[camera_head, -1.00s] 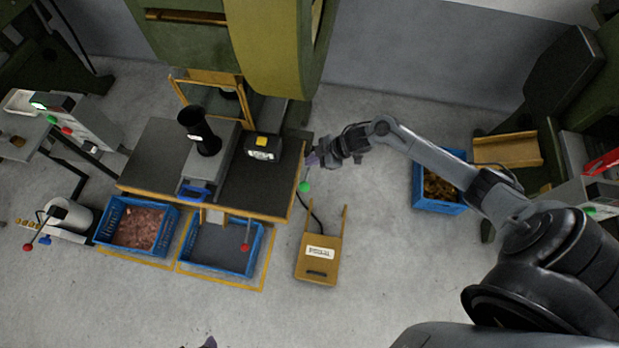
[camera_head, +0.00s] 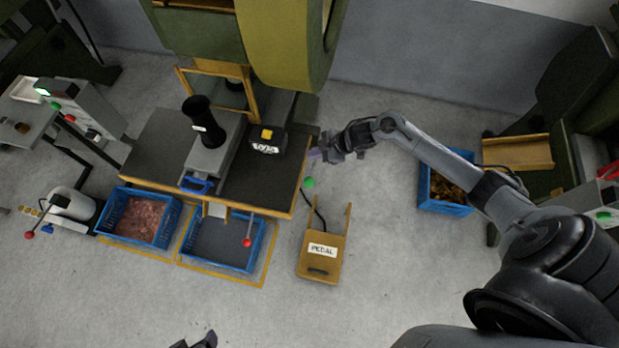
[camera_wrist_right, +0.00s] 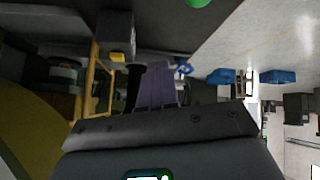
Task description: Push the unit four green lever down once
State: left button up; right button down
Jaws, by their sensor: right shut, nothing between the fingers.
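The green lever's round knob (camera_head: 308,182) is beside the right edge of the dark-topped workbench in the head view. It also shows at the top edge of the right wrist view (camera_wrist_right: 197,2). My right gripper (camera_head: 314,154) is shut and empty, just above the knob in the head picture. A small gap shows between them there. The fingers show as a purple-grey shape in the right wrist view (camera_wrist_right: 154,86). Part of my left gripper (camera_head: 205,341) shows at the bottom edge of the head view, and its jaw state is unclear.
A red-knobbed lever (camera_head: 248,242) stands at the bench front, above a blue crate (camera_head: 187,250). A yellow pedal plate (camera_head: 318,262) lies on the floor. A press (camera_head: 290,50) rises behind the bench. Another blue crate (camera_head: 446,207) stands to the right. Floor between is clear.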

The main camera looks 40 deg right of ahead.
jog(key=b, duration=0.4)
send_over(312, 173)
jog(key=s, duration=0.1)
notch_tip(312, 173, down, 4)
jog(key=f, duration=0.1)
jog(key=shift+s+a+f, duration=0.4)
jog(key=shift+a+f, duration=0.2)
jog(key=shift+f, duration=0.2)
dwell(0.7)
jog(key=shift+f, duration=0.25)
jog(key=shift+a+f, duration=0.15)
dwell(0.4)
jog(key=shift+s+f+b, duration=0.1)
jog(key=shift+f+b, duration=0.1)
jog(key=shift+b, duration=0.1)
dwell(0.3)
